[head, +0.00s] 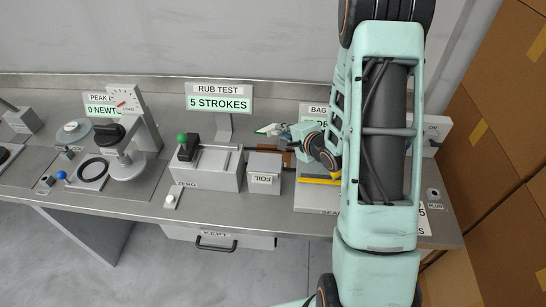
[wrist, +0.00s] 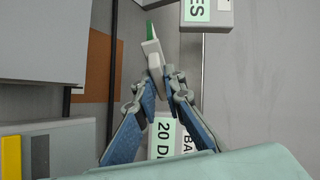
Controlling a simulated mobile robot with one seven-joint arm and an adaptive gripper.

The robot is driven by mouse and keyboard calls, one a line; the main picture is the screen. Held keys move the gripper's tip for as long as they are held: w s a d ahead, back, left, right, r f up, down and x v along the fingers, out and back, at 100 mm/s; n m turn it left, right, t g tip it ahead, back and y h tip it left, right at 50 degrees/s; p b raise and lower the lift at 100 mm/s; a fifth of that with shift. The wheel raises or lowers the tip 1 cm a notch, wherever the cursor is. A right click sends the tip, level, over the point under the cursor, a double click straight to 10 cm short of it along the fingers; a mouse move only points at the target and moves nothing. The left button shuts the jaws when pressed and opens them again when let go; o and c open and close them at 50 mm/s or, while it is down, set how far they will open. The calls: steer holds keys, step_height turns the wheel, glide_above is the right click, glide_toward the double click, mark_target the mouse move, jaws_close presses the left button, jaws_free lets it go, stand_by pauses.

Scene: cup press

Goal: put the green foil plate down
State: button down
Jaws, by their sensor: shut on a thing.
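The green foil plate (wrist: 150,30) shows in the wrist view as a thin pale piece with a green end. My gripper (wrist: 162,80) is shut on its near end, and the plate points away from the fingers. In the head view the plate (head: 267,129) is a small pale and green piece at the left end of my gripper (head: 283,132). My arm hides part of the bench to the right. I cannot tell the plate's height above the bench.
A grey box labelled FOIL (head: 264,181) stands in front, beside the rub tester (head: 212,168) with its green knob. A brown patch (wrist: 100,72) lies left of the plate in the wrist view. The rub test sign (head: 219,103) stands close behind.

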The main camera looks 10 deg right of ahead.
step_height(320, 180, down, 9)
steer(key=b, duration=0.6)
steer(key=shift+b, duration=0.35)
steer(key=shift+r, duration=0.1)
steer(key=c, duration=2.2)
jaws_free()
steer(key=p+v, duration=0.2)
steer(key=v, duration=0.4)
steer(key=shift+s+d+r+p, duration=0.15)
steer(key=shift+s+r+p, duration=0.05)
steer(key=shift+p, duration=0.1)
steer(key=shift+s+d+r, duration=0.1)
steer(key=shift+s+r, duration=0.15)
steer(key=shift+s, duration=0.35)
